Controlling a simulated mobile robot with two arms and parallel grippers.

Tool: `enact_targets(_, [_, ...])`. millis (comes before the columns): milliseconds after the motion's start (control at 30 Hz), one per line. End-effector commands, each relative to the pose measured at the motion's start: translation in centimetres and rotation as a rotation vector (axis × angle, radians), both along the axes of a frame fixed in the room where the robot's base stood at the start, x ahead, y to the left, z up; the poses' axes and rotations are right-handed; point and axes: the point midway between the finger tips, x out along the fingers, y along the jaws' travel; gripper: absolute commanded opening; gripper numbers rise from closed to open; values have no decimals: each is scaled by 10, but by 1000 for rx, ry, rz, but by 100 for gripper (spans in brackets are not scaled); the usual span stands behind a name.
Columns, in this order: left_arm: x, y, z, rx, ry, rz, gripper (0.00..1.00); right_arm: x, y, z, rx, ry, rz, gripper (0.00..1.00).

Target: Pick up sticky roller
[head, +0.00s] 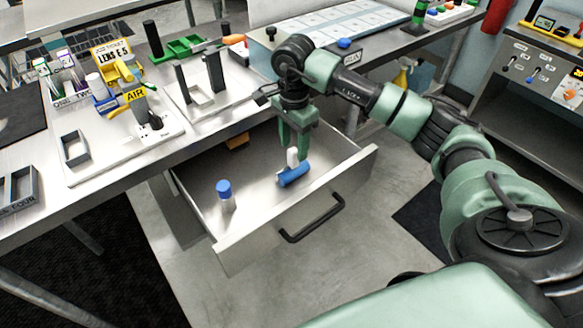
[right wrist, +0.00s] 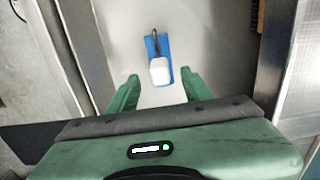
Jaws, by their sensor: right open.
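The sticky roller has a blue roll (head: 294,176) and a white handle (head: 292,156). It is in the open drawer (head: 245,235), towards its right end. In the right wrist view the blue roll (right wrist: 152,47) lies ahead of the fingers, and the white handle (right wrist: 159,70) points up toward the camera between them. My right gripper (head: 293,153) hangs down into the drawer over the roller, fingers apart on either side of the handle. In the right wrist view the open gripper (right wrist: 160,85) shows no firm contact with the roller. My left gripper is out of view.
A clear bottle with a blue cap (head: 224,190) stands in the drawer's left part. A brown block (head: 237,142) lies at the drawer's back. The workbench (head: 120,180) above holds stands, signs and trays.

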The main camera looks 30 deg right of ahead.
Motion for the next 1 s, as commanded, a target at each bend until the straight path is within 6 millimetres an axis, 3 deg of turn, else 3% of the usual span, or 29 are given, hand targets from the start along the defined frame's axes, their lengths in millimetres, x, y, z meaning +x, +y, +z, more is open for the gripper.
enact_targets(67, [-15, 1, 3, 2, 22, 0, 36, -2, 1, -9, 2, 4, 1, 49])
enact_targets(167, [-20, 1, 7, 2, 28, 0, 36, -4, 2, -25, 2, 5, 0, 49])
enact_targets(400, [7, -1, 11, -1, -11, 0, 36, -3, 2, -51, 3, 0, 0, 49])
enact_targets(633, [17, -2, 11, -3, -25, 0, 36, -3, 2, -52, 3, -1, 0, 49])
enact_targets(800, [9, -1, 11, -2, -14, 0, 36, -3, 2, -52, 3, -1, 0, 2])
enact_targets(1000, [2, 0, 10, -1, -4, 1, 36, -3, 2, -51, 3, -1, 0, 0])
